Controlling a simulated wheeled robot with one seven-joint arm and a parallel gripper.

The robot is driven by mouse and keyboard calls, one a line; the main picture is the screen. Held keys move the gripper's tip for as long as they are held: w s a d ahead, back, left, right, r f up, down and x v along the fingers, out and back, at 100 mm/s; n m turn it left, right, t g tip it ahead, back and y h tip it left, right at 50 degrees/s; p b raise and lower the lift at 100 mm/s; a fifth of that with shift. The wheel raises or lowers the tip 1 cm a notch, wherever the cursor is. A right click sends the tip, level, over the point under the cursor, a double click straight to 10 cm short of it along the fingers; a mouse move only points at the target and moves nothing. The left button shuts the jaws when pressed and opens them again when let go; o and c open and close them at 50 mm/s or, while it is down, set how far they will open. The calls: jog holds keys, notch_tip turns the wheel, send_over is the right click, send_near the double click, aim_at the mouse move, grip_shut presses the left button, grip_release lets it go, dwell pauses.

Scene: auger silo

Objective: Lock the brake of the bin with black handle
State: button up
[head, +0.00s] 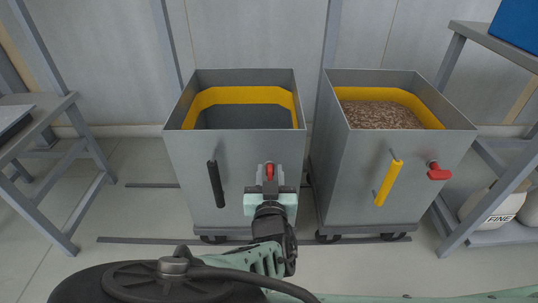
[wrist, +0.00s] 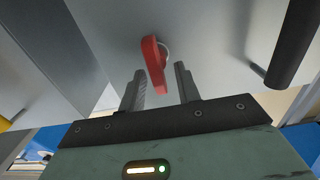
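The grey bin with the black handle (head: 216,184) stands on the left, its front wall (head: 190,160) facing me. Its red brake lever (head: 269,171) is on the front wall, right of the handle, and looks roughly upright in the head view. In the wrist view the lever (wrist: 153,65) runs down from its round pivot toward the gap between my fingers. My gripper (head: 270,188) is in front of the lever, and its two fingers (wrist: 160,88) are apart. The lever's tip is near the gap, with no clear contact. The black handle (wrist: 290,45) also shows in the wrist view.
A second grey bin (head: 345,185) stands close on the right, holding brown pellets, with a yellow handle (head: 388,183) and a red brake lever (head: 438,172) lying sideways. Metal racks stand at the left (head: 60,180) and right (head: 470,200). Floor rails (head: 140,240) run under the bins.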

jog(key=shift+w, duration=0.2)
grip_shut()
